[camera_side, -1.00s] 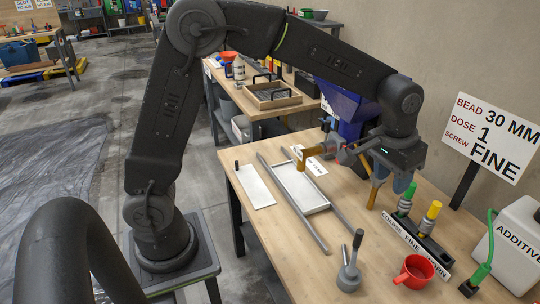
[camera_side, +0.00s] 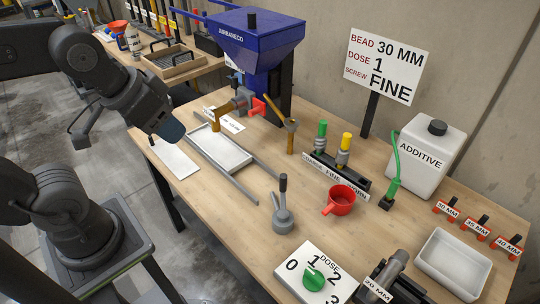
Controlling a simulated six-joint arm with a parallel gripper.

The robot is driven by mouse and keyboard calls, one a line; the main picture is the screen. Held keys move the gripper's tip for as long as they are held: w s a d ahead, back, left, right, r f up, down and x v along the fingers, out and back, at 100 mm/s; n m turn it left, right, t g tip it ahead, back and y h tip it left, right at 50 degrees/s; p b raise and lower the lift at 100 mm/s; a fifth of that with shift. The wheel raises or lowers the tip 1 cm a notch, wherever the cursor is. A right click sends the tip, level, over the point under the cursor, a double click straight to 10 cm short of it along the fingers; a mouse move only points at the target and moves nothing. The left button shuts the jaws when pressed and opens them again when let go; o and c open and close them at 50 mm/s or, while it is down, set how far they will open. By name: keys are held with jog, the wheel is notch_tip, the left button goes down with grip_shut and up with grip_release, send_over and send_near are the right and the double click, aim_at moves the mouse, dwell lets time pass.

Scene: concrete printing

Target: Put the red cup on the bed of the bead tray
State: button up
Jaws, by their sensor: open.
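The red cup (camera_side: 341,200) stands upright on the wooden table, right of centre, its handle toward the lower left. The bead tray (camera_side: 221,150) is a shallow white tray between two grey rails, left of centre; its bed looks empty. My gripper (camera_side: 171,130) is at the upper left, over the left end of the table near a flat white plate (camera_side: 174,158). It is open and holds nothing that I can see. It is well apart from the cup.
A blue hopper (camera_side: 258,45) with a nozzle stands behind the tray. A grey-handled tool (camera_side: 283,208) stands between tray and cup. Green and yellow-topped screws (camera_side: 333,150) in a rack, an additive jug (camera_side: 420,155) and a dose dial (camera_side: 314,278) surround the cup.

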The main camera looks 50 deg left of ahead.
jog(key=g, duration=0.6)
send_over(327, 210)
notch_tip(327, 210, down, 23)
jog(key=f, duration=0.8)
jog(key=shift+s+a+f, duration=0.15)
jog(key=shift+s, duration=0.1)
jog(key=shift+w+f, duration=0.15)
jog(key=shift+f, duration=1.35)
jog(key=shift+w+f, duration=0.15)
jog(key=shift+f, duration=1.3)
